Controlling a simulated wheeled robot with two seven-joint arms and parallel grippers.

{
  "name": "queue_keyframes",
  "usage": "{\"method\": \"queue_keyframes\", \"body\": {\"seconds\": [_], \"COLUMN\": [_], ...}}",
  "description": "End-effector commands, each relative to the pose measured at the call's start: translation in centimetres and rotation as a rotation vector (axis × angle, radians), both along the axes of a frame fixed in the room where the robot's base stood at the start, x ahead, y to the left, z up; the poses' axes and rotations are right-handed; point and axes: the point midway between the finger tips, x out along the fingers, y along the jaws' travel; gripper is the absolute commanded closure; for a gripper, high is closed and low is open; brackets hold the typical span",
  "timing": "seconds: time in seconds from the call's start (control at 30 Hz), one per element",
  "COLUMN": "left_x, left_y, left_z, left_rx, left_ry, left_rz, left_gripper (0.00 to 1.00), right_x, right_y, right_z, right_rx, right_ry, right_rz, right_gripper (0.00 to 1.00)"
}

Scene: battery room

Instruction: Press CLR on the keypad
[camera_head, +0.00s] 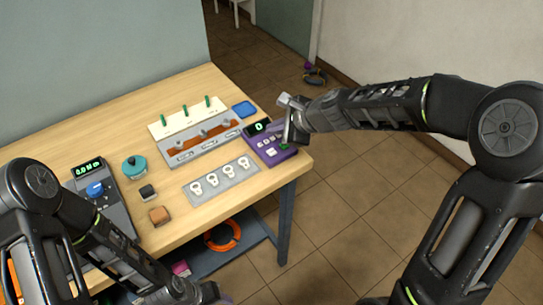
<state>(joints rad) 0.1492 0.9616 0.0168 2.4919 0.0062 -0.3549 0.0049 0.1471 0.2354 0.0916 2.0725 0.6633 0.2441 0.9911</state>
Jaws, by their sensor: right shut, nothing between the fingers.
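The purple keypad (277,153) sits at the right edge of the wooden table, with a dark display (257,128) at its back and several pale keys. The key labels are too small to read. My right gripper (272,131) is shut and empty, reaching in from the right over the back right part of the keypad. It hides some of the keys there, and I cannot tell whether its tips touch one. My left arm (110,245) comes in at the lower left and runs to the bottom edge; its fingers do not show.
A teal-lidded pot (134,167) and a grey meter (113,202) stand further left.

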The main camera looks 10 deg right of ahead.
Motion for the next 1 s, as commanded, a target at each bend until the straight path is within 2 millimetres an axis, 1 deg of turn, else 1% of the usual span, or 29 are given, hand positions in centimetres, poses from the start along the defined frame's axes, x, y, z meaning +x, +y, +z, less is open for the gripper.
{"method": "queue_keyframes", "body": {"seconds": [0.03,0.1,0.3,0.4,0.53,1.0], "left_x": [0.1,0.2,0.4,0.4,0.5,0.5], "left_y": [0.0,-0.1,-0.2,-0.2,-0.2,-0.2], "left_z": [-1.4,-2.2,-4.1,-4.6,-4.9,-4.8], "left_rx": [-0.002,-0.004,-0.009,-0.01,-0.011,-0.011], "left_ry": [-0.003,-0.006,-0.012,-0.014,-0.015,-0.016], "left_rz": [0.0,-0.001,-0.003,-0.004,-0.004,-0.004], "left_gripper": [0.64,0.64,0.64,0.64,0.64,0.64], "right_x": [0.0,0.0,0.0,0.0,0.0,0.0], "right_y": [0.0,0.0,0.0,0.0,0.0,0.0], "right_z": [-1.5,-2.5,-4.7,-5.3,-5.5,-5.5], "right_rx": [-0.001,0.0,0.0,0.0,0.001,0.001], "right_ry": [0.0,0.001,0.001,0.001,0.0,0.0], "right_rz": [-0.001,-0.001,-0.001,-0.001,-0.001,-0.001], "right_gripper": [1.0,1.0,1.0,1.0,1.0,1.0]}}
